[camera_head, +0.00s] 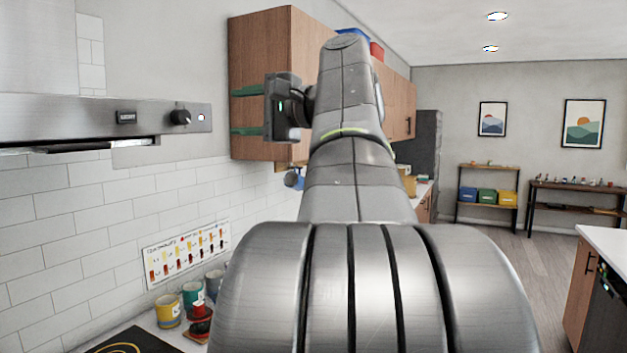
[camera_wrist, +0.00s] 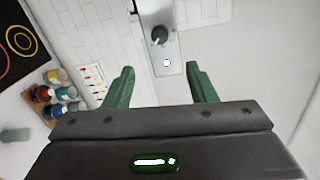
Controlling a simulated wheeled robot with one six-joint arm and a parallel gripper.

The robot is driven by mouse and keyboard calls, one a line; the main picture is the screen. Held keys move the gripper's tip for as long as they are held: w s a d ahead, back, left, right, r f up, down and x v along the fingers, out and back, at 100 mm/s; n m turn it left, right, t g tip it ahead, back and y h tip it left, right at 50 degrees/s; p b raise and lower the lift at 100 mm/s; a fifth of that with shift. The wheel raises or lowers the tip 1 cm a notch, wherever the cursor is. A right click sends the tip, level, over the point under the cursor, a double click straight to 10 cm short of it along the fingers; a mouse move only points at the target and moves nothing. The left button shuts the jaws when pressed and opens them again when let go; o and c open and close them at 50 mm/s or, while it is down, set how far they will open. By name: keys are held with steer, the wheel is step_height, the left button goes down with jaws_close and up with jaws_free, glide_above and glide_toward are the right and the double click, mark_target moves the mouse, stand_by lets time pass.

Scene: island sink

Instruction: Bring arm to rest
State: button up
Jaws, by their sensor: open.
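My gripper (camera_head: 247,111) is raised in front of the wall cabinet in the head view, with its green fingers pointing left toward the range hood. In the wrist view my gripper (camera_wrist: 160,88) has its two green fingers spread wide apart, with nothing between them. The hood's knob and small light show beyond the fingertips there. My arm rises from the bottom middle of the head view and hides part of the counter and cabinets behind it.
The range hood (camera_head: 60,116) juts out at the left. A wooden wall cabinet (camera_head: 262,60) is behind my gripper. A white-topped island (camera_head: 608,250) stands at the right, with open floor beyond.

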mark_target(186, 117)
steer(key=p+x, duration=0.4)
steer(key=x, duration=1)
steer(key=shift+d, duration=0.1)
steer(key=shift+d, duration=0.15)
